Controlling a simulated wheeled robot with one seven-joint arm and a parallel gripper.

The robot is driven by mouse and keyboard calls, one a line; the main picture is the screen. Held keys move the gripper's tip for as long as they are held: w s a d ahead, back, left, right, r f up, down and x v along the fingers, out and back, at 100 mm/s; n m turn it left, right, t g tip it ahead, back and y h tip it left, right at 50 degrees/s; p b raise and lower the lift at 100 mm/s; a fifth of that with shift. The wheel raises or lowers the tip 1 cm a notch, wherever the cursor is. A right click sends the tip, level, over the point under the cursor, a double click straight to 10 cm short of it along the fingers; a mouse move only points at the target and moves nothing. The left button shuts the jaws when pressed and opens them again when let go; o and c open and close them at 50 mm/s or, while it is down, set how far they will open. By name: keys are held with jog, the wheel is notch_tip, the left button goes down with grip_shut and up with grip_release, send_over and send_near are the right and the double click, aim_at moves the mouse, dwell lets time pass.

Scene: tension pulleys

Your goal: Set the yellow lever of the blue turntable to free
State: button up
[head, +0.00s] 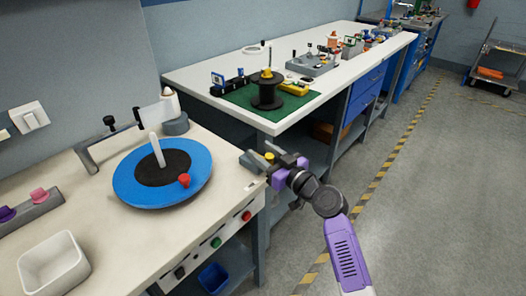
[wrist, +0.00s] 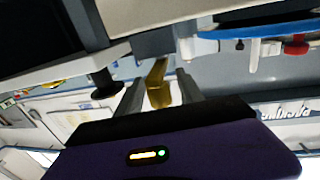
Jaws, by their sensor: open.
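The blue turntable (head: 130,187) sits on the near bench, with a dark centre, a white upright post and a red knob (head: 184,181). Its blue rim (wrist: 240,32) also shows at the top right of the wrist view. The yellow lever (head: 269,156) is at the bench's right edge, beside the turntable. In the wrist view the yellow lever (wrist: 159,92) lies between my two fingers, with slight gaps seeming to show on both sides. My gripper (head: 261,159) is open around the lever. The lever's setting marks cannot be read.
The near bench (head: 105,240) has buttons on its front, and a white bin (head: 53,264) stands on it. A second bench behind carries a green mat (head: 245,98) with a black spool (head: 267,94). The floor on the right (head: 440,190) is clear.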

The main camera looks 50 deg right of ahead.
jog(key=shift+c, duration=0.3)
grip_shut()
dwell(1.1)
